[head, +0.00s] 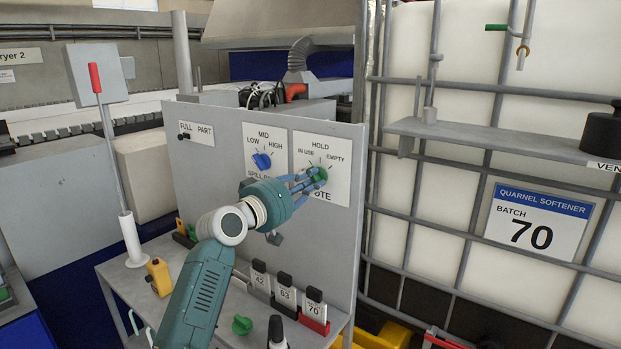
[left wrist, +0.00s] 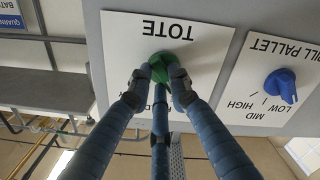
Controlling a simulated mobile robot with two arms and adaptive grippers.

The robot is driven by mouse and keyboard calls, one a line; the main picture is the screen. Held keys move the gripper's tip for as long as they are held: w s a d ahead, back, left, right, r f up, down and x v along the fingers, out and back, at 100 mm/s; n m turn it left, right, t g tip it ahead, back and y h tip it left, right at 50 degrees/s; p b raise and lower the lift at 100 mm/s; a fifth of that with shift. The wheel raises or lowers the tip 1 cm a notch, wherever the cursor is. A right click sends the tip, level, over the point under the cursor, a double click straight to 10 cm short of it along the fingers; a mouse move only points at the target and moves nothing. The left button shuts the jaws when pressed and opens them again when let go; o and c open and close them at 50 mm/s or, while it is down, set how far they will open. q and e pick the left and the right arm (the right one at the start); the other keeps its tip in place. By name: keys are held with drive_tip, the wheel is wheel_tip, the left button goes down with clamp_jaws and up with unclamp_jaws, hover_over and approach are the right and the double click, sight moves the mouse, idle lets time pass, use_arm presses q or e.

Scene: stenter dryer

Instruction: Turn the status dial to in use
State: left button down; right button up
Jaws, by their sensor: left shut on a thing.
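The status dial is a green knob (head: 321,174) on a white plate (head: 335,191) marked HOLD, IN USE and EMPTY, at the right of the grey upright panel (head: 212,187). The left wrist view shows the green dial (left wrist: 158,64) upside down, under the word TOTE. My left gripper (head: 312,179) reaches the panel from the left and is shut on the dial; its fingers sit around the knob in the left wrist view (left wrist: 158,80). The fingers hide much of the dial and part of its plate, so I cannot tell which mark it points to. My right gripper is not in view.
A blue dial (head: 262,161) marked LOW, MID and HIGH is left of the green one. Numbered card holders (head: 285,293), a loose green knob (head: 242,325) and a yellow item (head: 158,277) stand on the shelf below. A caged white tote (head: 450,190) stands close at right.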

use_arm(q)
drive_tip(key=shift+n, duration=0.6)
drive_tip(key=shift+p, duration=0.3)
drive_tip(key=c, duration=1.6)
unclamp_jaws()
drive_tip(key=shift+s+a, duration=0.35)
drive_tip(key=shift+s, duration=0.05)
drive_tip(key=v, duration=1.1)
